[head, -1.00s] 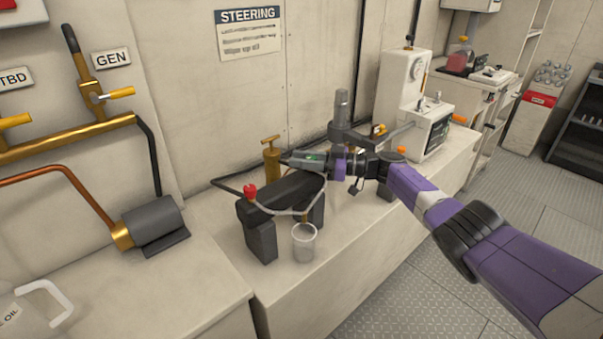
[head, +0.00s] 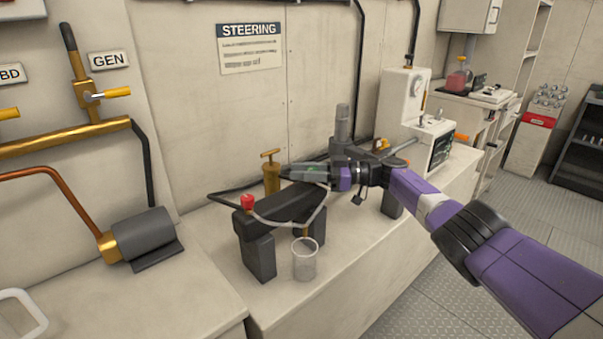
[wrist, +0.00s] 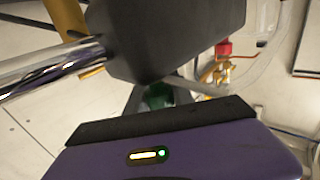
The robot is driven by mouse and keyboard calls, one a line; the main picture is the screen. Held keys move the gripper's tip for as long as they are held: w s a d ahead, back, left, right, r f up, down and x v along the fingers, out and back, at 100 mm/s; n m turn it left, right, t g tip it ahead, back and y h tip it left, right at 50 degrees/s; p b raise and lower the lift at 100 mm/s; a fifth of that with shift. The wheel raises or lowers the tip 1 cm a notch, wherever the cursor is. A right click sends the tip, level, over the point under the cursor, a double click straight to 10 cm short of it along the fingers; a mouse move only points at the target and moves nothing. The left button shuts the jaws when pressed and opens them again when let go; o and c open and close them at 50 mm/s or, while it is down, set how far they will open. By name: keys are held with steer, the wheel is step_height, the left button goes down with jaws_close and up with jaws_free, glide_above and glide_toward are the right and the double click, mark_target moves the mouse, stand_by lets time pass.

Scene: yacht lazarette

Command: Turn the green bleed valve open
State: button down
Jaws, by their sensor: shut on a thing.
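The green bleed valve (wrist: 157,96) shows only as a small green patch between dark gripper parts in the wrist view; most of it is hidden. My gripper (head: 290,171) reaches in from the right over the dark steering cylinder (head: 265,222) on the bench. It is shut on the green valve, near the cylinder's far side. A small green mark also shows at the gripper in the head view, but I cannot tell if it is the valve or a light. The valve's turn angle cannot be read.
A red-capped fitting (head: 247,202) is on the cylinder's left end. A clear cup (head: 304,260) stands in front, with a pale hose looping nearby. A brass pump (head: 270,175) stands behind. The bench front (head: 350,290) is clear.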

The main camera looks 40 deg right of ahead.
steer(key=c, duration=1.1)
jaws_free()
steer(key=shift+a, duration=0.1)
steer(key=v, duration=0.7)
steer(key=shift+s+d+b, duration=0.25)
steer(key=shift+d+b, duration=0.05)
steer(key=shift+b, duration=0.1)
